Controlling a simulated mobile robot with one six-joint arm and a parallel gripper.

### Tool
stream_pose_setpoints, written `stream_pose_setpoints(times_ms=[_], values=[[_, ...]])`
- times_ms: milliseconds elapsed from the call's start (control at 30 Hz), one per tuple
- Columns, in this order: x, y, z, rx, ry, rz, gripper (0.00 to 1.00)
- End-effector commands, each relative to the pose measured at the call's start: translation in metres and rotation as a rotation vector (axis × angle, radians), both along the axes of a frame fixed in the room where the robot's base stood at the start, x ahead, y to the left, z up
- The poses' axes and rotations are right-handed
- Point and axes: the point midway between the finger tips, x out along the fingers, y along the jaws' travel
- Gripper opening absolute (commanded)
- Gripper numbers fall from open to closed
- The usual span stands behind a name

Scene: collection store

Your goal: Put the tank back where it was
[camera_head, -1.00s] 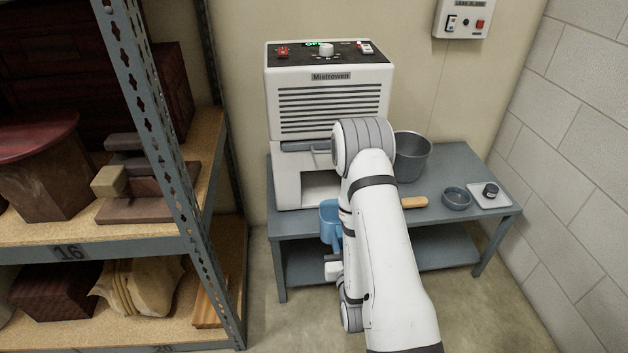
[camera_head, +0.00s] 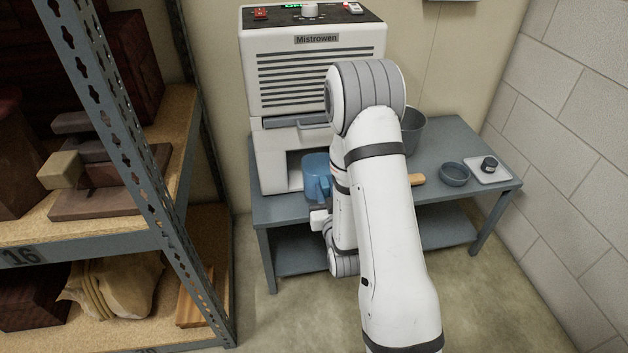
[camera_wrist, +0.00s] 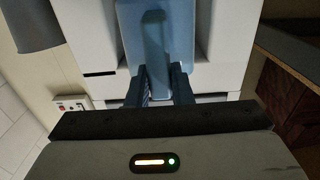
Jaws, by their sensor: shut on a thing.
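The blue tank (camera_head: 317,176) is at the front of the white Mistrowen machine (camera_head: 315,70), by the opening in its lower part. In the wrist view the tank (camera_wrist: 157,35) fills the space beyond the fingers, with the machine's white body on both sides of it. My gripper (camera_wrist: 160,85) is shut on the tank's handle. In the head view my arm hides part of the tank and most of the gripper, so I cannot tell how far into the opening the tank is.
The machine stands on a grey table (camera_head: 452,150). On it are a grey bucket (camera_head: 412,132), a small dark bowl (camera_head: 454,174) and a white tray (camera_head: 492,177) with a dark round item. A metal shelf rack (camera_head: 140,160) stands close on the left, and a block wall is on the right.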

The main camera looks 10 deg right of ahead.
Motion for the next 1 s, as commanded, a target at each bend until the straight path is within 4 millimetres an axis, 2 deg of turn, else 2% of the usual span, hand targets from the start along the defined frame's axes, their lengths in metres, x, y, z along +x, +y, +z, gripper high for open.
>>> stream_pose_setpoints(times_ms=[33, 233, 300, 500, 700, 867, 1000], values=[[0.004, 0.0, -0.006, 0.0, -0.008, 0.001, 0.0], [0.012, 0.001, -0.005, 0.0, -0.008, 0.001, 0.0], [0.035, 0.001, 0.001, 0.0, -0.007, 0.001, 0.0], [0.088, 0.001, 0.0, 0.0, -0.005, 0.002, 0.0], [0.124, 0.001, 0.001, 0.0, -0.003, 0.002, 0.0], [0.132, 0.001, -0.002, 0.0, 0.0, 0.002, 0.0], [0.131, 0.001, -0.022, 0.0, 0.003, 0.003, 0.0]])
